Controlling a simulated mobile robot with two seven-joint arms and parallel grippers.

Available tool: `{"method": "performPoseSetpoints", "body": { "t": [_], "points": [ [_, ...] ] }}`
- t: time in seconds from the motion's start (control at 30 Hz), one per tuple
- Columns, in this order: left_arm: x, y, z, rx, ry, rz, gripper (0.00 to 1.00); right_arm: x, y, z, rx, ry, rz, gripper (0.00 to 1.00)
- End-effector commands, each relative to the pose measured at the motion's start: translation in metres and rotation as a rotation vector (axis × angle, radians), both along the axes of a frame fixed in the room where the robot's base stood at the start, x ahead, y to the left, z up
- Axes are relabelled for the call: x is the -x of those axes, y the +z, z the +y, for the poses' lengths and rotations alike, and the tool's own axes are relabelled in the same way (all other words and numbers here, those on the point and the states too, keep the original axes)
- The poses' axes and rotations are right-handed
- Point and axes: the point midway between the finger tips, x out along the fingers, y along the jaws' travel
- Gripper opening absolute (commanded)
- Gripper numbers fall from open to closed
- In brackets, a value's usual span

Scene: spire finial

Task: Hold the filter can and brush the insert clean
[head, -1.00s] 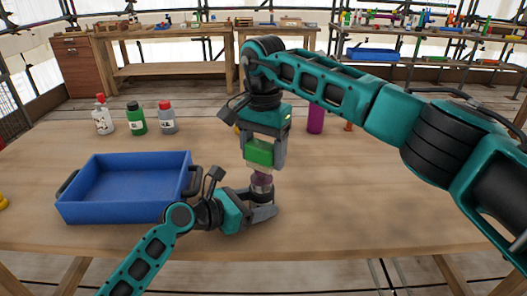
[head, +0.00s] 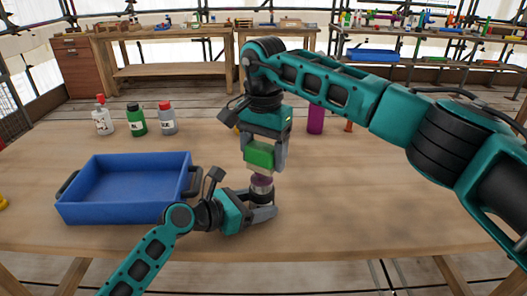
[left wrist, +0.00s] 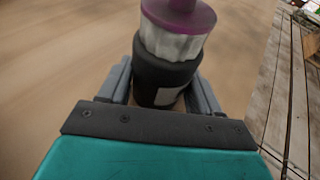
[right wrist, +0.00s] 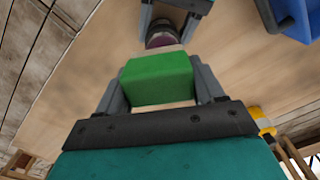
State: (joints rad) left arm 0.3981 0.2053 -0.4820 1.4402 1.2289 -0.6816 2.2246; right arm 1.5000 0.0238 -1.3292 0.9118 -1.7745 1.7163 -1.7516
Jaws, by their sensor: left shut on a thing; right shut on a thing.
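The filter can (head: 261,197) is dark with a pale label and stands upright on the table. Its insert (left wrist: 175,45) is white and pleated with a purple top, and sits up out of the can. My left gripper (head: 269,203) is shut around the can from the side, one finger on each side in the left wrist view. My right gripper (head: 265,163) points down and is shut on the brush, a green block (right wrist: 160,78). The brush is directly above the insert, whose purple top (right wrist: 160,38) also shows in the right wrist view. I cannot tell whether bristles touch it.
A blue tray (head: 75,207) stands left on the table. Several bottles (head: 137,120) stand behind it. A purple cylinder (head: 315,120) and a small orange thing (head: 349,126) stand behind my right gripper. The table's right half (head: 370,190) is clear.

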Motion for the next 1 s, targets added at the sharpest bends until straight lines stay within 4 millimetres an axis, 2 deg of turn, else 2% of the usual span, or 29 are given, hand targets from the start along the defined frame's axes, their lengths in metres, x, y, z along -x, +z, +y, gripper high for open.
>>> {"method": "performPoseSetpoints", "body": {
  "t": [0.3,0.47,1.0],
  "points": [
    [0.0,0.0,0.0,0.0,0.0,0.0,0.47,-0.018,-0.001,0.001,0.0,0.0,-0.002,0.43],
    [0.0,0.0,0.0,0.0,0.0,0.0,0.47,-0.02,-0.001,0.0,0.0,0.001,-0.002,0.43],
    [0.0,0.0,0.0,0.0,0.0,0.0,0.47,0.002,0.0,0.0,0.0,0.001,-0.002,0.43]
  ]
}}
